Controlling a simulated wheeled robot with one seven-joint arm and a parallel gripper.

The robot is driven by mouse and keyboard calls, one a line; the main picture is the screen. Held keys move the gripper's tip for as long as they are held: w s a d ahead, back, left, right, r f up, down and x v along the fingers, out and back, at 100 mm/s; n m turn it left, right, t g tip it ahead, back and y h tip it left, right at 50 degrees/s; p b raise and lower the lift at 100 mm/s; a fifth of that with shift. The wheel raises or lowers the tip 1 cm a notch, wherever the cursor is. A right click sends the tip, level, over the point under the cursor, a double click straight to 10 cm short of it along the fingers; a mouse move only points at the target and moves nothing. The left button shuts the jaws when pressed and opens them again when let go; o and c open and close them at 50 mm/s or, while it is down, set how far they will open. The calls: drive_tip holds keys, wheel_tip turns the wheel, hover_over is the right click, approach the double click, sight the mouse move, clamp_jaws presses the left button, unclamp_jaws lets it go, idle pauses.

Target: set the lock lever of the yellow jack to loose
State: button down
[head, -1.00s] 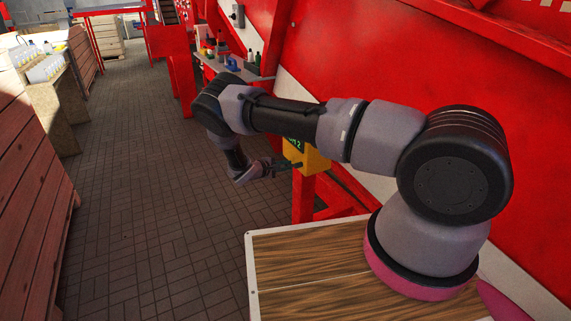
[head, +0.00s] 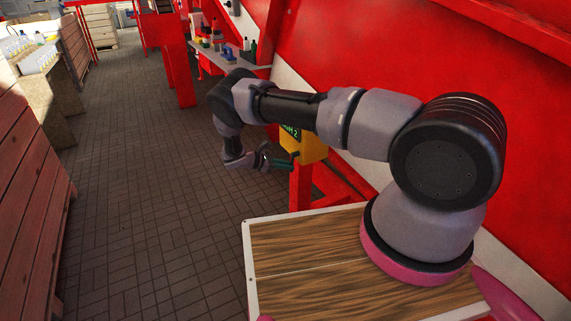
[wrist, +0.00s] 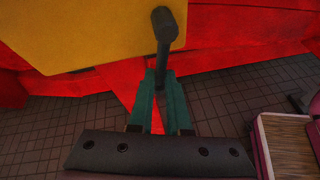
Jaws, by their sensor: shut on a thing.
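The yellow jack (head: 312,148) shows in the head view as a yellow box at a red post, with a dark display carrying green characters. Its flat yellow side (wrist: 80,30) fills the upper left of the wrist view. A dark lock lever (wrist: 163,45) with a rounded knob stands out in front of that side. My gripper (wrist: 161,78) has teal fingers shut on the lower end of the lever. In the head view my gripper (head: 284,163) is beside the jack's lower left, partly dark. The lever cannot be told apart there.
A red wall (head: 380,60) and red frame stand behind the jack. A wood-topped surface with a white rim (head: 246,262) lies below my arm. A shelf with bottles (head: 228,60) is farther back. The tiled floor (head: 140,200) to the left is clear.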

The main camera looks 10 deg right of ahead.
drive_tip(key=shift+s+f+n+g, duration=0.1)
drive_tip(key=shift+s+n+g, duration=0.4)
drive_tip(key=shift+n, duration=0.1)
drive_tip(key=shift+d, duration=0.1)
drive_tip(key=c, duration=0.9)
unclamp_jaws()
drive_tip(key=shift+o, duration=0.2)
drive_tip(key=v, duration=1)
drive_tip(key=shift+a, duration=0.45)
